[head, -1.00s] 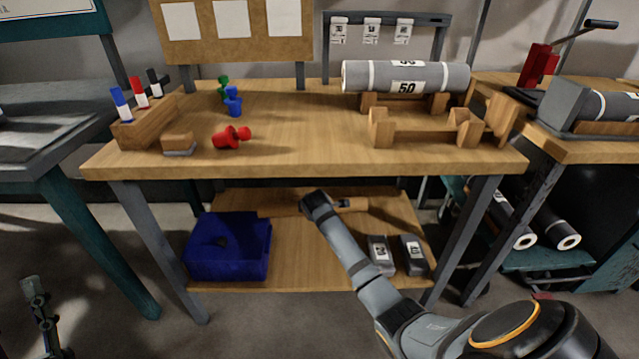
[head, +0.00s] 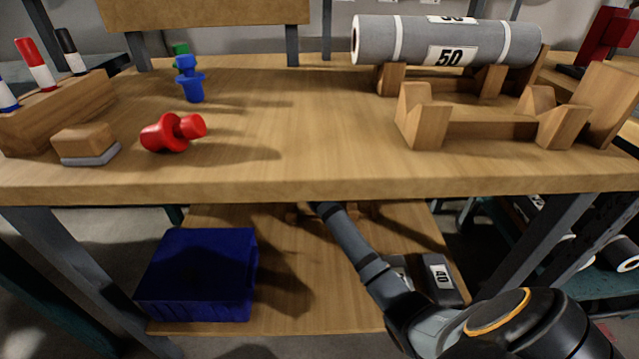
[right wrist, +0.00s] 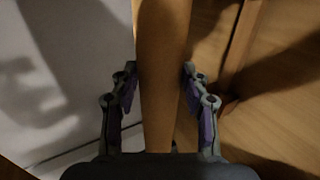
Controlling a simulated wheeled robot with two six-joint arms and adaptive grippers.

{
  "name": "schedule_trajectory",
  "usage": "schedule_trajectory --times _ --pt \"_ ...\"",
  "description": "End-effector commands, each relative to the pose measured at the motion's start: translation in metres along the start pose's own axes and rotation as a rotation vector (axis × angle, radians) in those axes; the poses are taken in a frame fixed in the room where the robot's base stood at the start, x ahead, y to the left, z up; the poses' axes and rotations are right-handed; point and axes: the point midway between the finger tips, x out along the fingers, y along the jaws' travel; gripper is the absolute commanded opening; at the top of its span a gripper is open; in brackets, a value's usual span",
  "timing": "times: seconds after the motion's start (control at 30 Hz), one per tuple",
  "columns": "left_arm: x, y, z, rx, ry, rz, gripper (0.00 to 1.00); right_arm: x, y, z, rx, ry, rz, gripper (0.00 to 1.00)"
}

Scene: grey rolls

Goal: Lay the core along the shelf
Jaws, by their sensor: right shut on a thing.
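The core (right wrist: 162,50) is a plain brown tube. In the right wrist view it runs up the picture between the two fingers of my right gripper (right wrist: 160,82), which is shut on it. In the head view my right gripper (head: 325,208) reaches under the tabletop over the back of the lower wooden shelf (head: 300,305). The table's front edge and my arm hide most of the core there. I cannot tell whether the core touches the shelf. My left gripper is out of view.
A blue bin (head: 200,280) stands on the shelf's left. Dark labelled blocks (head: 438,275) stand at its right, beside my arm. The tabletop (head: 290,140) above holds a grey roll (head: 440,42), wooden cradles (head: 425,120), a red plug (head: 172,132) and a marker block (head: 60,110).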

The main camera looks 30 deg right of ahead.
Motion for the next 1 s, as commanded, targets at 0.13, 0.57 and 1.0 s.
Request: schedule_trajectory --times 0.13,0.57,1.0 --pt "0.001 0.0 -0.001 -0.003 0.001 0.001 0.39 0.006 -0.011 -0.001 0.0 0.001 -0.003 0.12" --pt "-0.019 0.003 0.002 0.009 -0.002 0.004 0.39 0.031 -0.055 0.0 -0.001 0.0 -0.003 0.12" --pt "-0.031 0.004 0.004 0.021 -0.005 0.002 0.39 0.046 -0.081 -0.001 0.0 0.001 -0.001 0.12"
